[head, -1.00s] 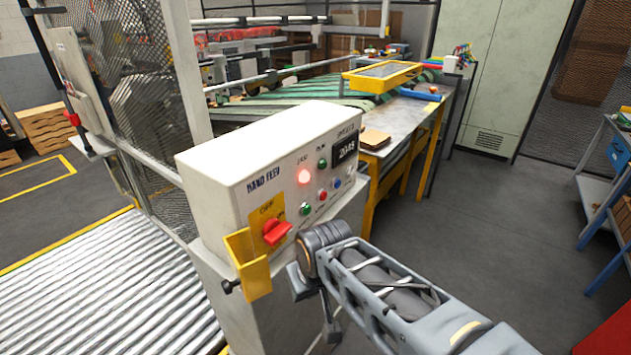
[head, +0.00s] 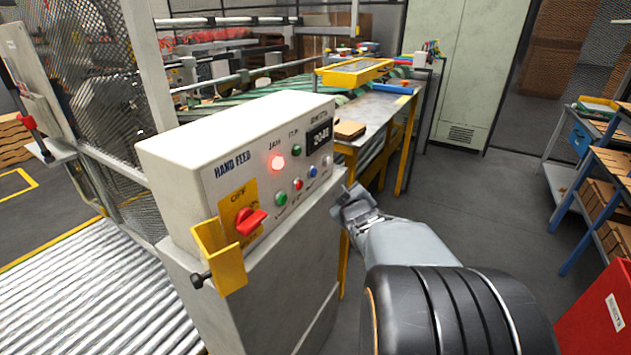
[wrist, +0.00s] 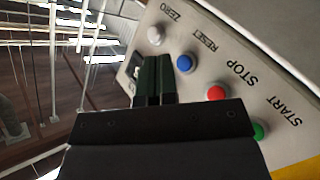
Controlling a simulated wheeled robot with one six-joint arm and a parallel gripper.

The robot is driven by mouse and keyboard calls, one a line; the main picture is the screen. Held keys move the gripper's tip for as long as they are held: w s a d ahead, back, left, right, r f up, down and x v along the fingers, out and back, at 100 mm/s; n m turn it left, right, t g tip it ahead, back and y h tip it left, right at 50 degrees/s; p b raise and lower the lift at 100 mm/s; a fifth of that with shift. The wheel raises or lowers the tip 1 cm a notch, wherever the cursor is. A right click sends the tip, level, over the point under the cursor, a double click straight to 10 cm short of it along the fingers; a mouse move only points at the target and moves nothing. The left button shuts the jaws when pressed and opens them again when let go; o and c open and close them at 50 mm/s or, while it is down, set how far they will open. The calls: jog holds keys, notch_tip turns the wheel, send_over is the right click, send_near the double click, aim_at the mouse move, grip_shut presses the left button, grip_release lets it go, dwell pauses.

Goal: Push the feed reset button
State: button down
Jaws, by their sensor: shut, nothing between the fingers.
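The white "HAND FEED" control box (head: 235,150) stands left of centre in the head view. Its blue button (head: 313,172) is beside the word RESET in the wrist view (wrist: 185,62). The red STOP button (wrist: 216,93), green START button (wrist: 258,130) and white ZERO button (wrist: 156,36) share its row. My gripper (head: 350,195) is right of the box in the head view. In the wrist view its dark fingers (wrist: 158,62) are shut and empty, their tips just left of the blue button. Contact with the panel cannot be told.
The JAM lamp (head: 277,162) glows red. A red rotary switch (head: 250,222) and a yellow bracket (head: 220,262) stick out from the panel's lower left. A metal table (head: 385,105) stands behind the box. Grey floor (head: 455,185) is open to the right.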

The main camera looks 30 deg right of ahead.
aim_at(313, 173)
jog(key=shift+s+d+r+n+t+y+b, duration=0.1)
jog(key=shift+s+d+r+n+t+b, duration=0.1)
jog(key=shift+d+n+t, duration=0.35)
jog(key=shift+s+d+r+n+t+y+b, duration=0.15)
jog(key=shift+d+n+t, duration=0.25)
jog(key=shift+d+t, duration=0.25)
jog(key=shift+s+d+r+n+t+y+b, duration=0.1)
jog(key=shift+s+d+n+t+b, duration=0.1)
jog(key=shift+d+n+t, duration=0.4)
jog(key=shift+w, duration=0.1)
jog(key=w+a+b, duration=0.1)
jog(key=w+a, duration=0.3)
jog(key=w, duration=0.3)
jog(key=shift+w+b, duration=0.3)
jog(key=shift+b, duration=0.1)
jog(key=shift+m, duration=0.25)
jog(key=shift+w+a+f+b, duration=0.15)
jog(key=shift+w+b, duration=0.1)
jog(key=shift+b, duration=0.25)
dwell(0.4)
